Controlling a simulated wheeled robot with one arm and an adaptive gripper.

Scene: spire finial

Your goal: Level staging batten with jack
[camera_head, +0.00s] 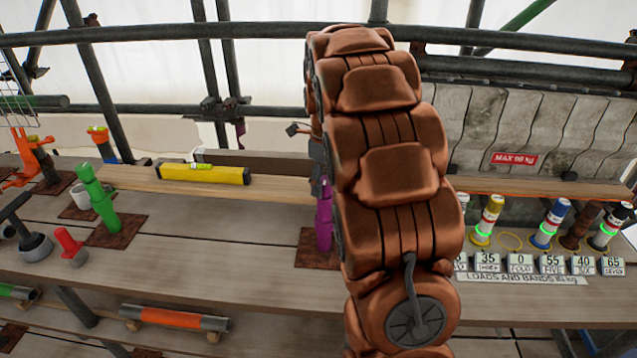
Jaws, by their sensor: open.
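A pale wooden batten (275,188) runs across the deck and passes behind my arm; pale timber shows again on the right (540,187). A yellow spirit level (205,173) lies on its left part; its bubble is too small to read. A green jack (102,208) stands on a rusty plate at the batten's left. A purple jack (323,222) stands on another rusty plate beside my arm, partly hidden by it. My gripper (316,158) is mostly hidden behind my copper arm. Its grey parts show near the purple jack's top; I cannot tell if they touch.
A red fitting (70,246) and a black T-handled tool (24,225) stand at left. An orange-sleeved tube (170,318) lies in front. Banded cylinders (487,220) stand behind number cards (520,263) at right. Scaffold tubes (150,35) cross behind. Deck between the jacks is clear.

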